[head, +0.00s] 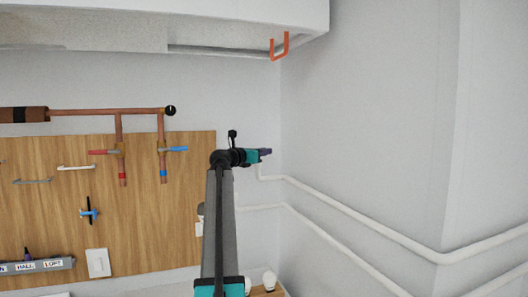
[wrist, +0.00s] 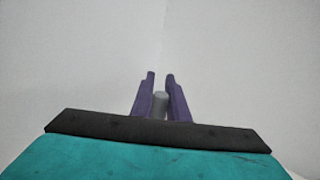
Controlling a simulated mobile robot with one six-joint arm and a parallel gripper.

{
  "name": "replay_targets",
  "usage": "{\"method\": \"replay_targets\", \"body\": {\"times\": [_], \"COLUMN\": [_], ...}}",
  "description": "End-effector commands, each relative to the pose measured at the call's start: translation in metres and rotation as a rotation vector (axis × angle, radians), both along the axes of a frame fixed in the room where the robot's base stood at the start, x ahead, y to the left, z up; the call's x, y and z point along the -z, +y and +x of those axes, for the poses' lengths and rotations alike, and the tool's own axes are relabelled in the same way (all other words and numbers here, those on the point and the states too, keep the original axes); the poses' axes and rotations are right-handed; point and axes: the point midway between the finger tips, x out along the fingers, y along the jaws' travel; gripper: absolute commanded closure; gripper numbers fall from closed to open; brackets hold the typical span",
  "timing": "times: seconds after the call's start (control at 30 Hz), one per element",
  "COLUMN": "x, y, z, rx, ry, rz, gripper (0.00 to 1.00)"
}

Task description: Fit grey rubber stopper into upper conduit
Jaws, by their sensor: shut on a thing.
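My gripper (head: 266,152) is raised in front of the wall near the corner, at the end of my arm. In the wrist view its two purple fingers (wrist: 161,88) are closed on a small grey stopper (wrist: 160,98). Only the stopper's rounded end shows between the fingers; the rest is hidden. The stopper cannot be made out in the head view. The upper white conduit (head: 350,213) runs along the right wall, and its bent end near the corner lies just below my gripper. The stopper is apart from the conduit as far as I can see.
A lower white conduit (head: 335,246) runs below the upper one. A wooden board (head: 60,215) with copper pipes (head: 110,112) and valves is at left. An overhead white box (head: 225,18) has an orange hook (head: 279,48). The right wall is otherwise bare.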

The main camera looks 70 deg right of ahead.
Motion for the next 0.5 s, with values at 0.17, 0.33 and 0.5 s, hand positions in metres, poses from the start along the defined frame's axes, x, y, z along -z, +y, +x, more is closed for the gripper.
{"method": "replay_targets", "body": {"times": [0.17, 0.33, 0.5], "x": [0.0028, 0.0029, 0.0057], "y": [0.0, 0.0, 0.0], "z": [0.0003, 0.0004, 0.0005], "rx": [0.0, 0.0, -0.001], "ry": [0.0, 0.0, 0.001], "rz": [0.0, 0.0, 0.001], "gripper": [1.0, 1.0, 0.84]}}
